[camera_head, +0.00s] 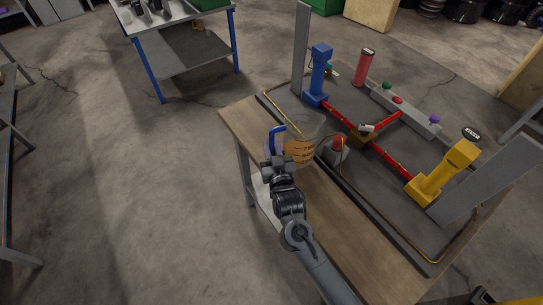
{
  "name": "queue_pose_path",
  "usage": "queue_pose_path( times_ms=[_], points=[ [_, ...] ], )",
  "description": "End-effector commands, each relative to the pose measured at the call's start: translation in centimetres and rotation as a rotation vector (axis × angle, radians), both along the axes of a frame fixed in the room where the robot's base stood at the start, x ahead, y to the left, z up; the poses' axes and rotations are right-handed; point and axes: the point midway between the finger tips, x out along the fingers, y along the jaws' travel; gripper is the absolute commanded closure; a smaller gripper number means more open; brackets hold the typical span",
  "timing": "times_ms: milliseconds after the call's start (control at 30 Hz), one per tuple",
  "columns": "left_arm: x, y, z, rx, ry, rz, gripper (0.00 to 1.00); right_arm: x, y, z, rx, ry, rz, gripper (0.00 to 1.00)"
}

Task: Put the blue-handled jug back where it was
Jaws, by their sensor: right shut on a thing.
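The jug (308,124) has clear walls, orange-brown markings low on its side and a blue handle (276,137) on its left. It is at the left front edge of the workbench, beside the grey tray. My right gripper (276,160) is shut on the blue handle, with my arm reaching up from the lower right. The fingertips are small and partly hidden, and I cannot tell whether the jug touches the wooden top. My left gripper is out of view.
The tray (385,232) carries a blue post (319,75), a yellow post (445,172), red pipes (391,159), a grey bar with colored knobs (405,108) and a red-topped grey piece (337,149) close to the jug. The wooden strip (345,232) in front is bare.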

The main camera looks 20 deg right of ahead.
Motion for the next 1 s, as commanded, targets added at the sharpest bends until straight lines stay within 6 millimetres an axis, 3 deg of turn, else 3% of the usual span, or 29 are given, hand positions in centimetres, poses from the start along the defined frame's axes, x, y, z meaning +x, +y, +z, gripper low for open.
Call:
queue_pose_path(
  times_ms=[400, 867, 900, 1000],
  points=[
    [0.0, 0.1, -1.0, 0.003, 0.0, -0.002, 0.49, 0.0, 0.0, -3.8, -0.001, 0.0, 0.0, 1.0],
    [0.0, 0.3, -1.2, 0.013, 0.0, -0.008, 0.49, 0.0, 0.0, -4.3, -0.001, -0.002, 0.0, 1.0],
    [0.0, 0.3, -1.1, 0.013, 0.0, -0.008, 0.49, 0.0, 0.0, -4.3, 0.0, 0.0, 0.0, 0.72],
    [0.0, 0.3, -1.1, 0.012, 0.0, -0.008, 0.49, 0.0, 0.0, -4.3, 0.0, 0.0, 0.0, 0.57]
  ],
)
